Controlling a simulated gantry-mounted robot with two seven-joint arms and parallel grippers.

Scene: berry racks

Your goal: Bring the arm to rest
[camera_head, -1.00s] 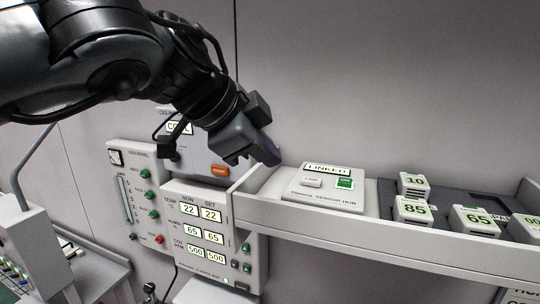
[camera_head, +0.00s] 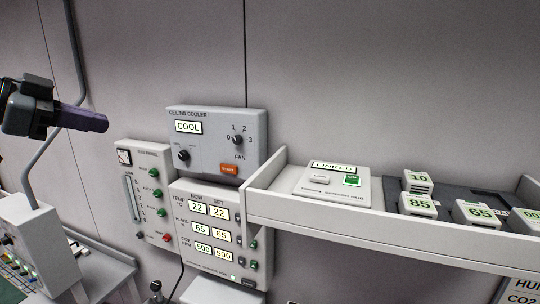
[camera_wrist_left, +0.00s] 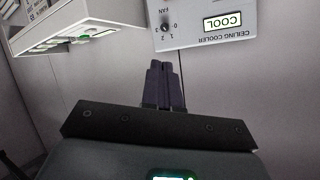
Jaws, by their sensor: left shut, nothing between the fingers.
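My left gripper (camera_head: 84,119) is at the left edge of the head view, in the air in front of the wall. Its dark fingers point right and are shut with nothing between them. In the left wrist view the two fingers (camera_wrist_left: 164,86) lie side by side, below the ceiling cooler panel and apart from it. Most of my left arm is outside the head view. My right gripper is in neither view.
The ceiling cooler panel (camera_head: 217,115) reads COOL. Below it hang a gauge panel (camera_head: 130,156) and a control box reading 22, 65 and 500 (camera_head: 189,240). At the right a shelf (camera_head: 340,227) carries a sensor hub (camera_head: 323,201) and several numbered blocks (camera_head: 417,205).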

